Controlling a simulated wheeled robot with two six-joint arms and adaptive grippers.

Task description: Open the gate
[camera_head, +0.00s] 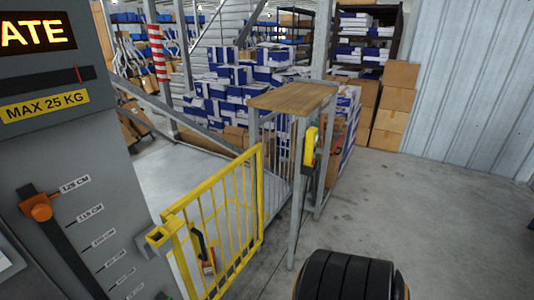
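The yellow barred gate (228,205) stands upright at the lower middle of the head view. Its near end, at the lower left, has a yellow bracket (165,233). A black and orange handle-like part (205,252) shows low on this near side. The far end of the gate is close to a grey metal frame with a wooden top (292,97). A yellow and black fitting (310,147) is on a grey post to the right, with a gap between that post and the gate. I cannot tell whether the gate is latched. Neither of my grippers is in view.
A grey panel (75,150) with a centimetre scale fills the left side. A black ribbed rounded thing (345,277) is at the bottom; I cannot tell what it is. White and blue boxes (220,95) and cardboard boxes (393,105) stand behind. Bare floor lies to the right.

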